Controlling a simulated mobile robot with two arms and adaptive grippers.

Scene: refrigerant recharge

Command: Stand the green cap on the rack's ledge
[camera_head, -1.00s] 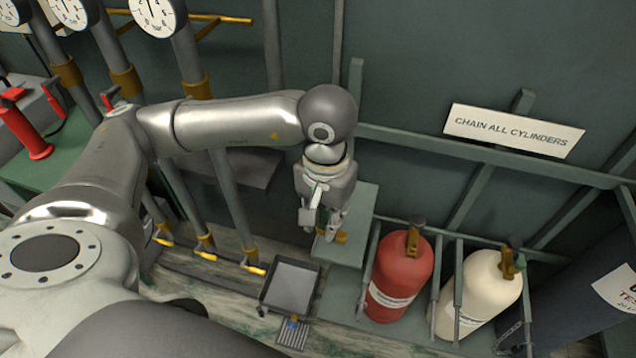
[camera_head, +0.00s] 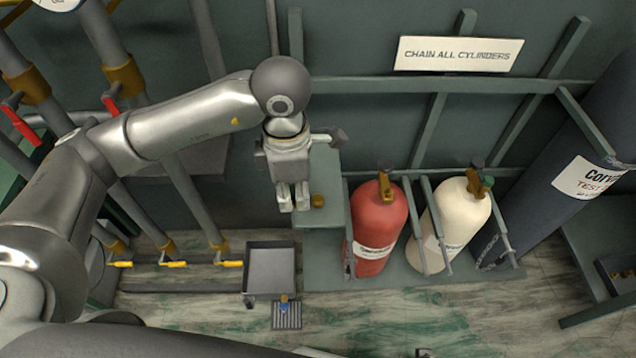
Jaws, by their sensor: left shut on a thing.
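My left gripper (camera_head: 292,204) points down, just left of the rack's ledge (camera_head: 328,166), a grey-green plate beside the red cylinder. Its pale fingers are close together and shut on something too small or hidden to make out. A small brass-coloured piece (camera_head: 318,201) stands on the ledge, right of the fingertips. My right gripper is not in view.
The red cylinder (camera_head: 376,228) stands right of the ledge, between rack bars. A dark cylinder (camera_head: 548,160) leans at the right. A grey tray (camera_head: 271,268) and a small grate (camera_head: 287,316) lie below the gripper. Pipes with yellow handles stand at the left.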

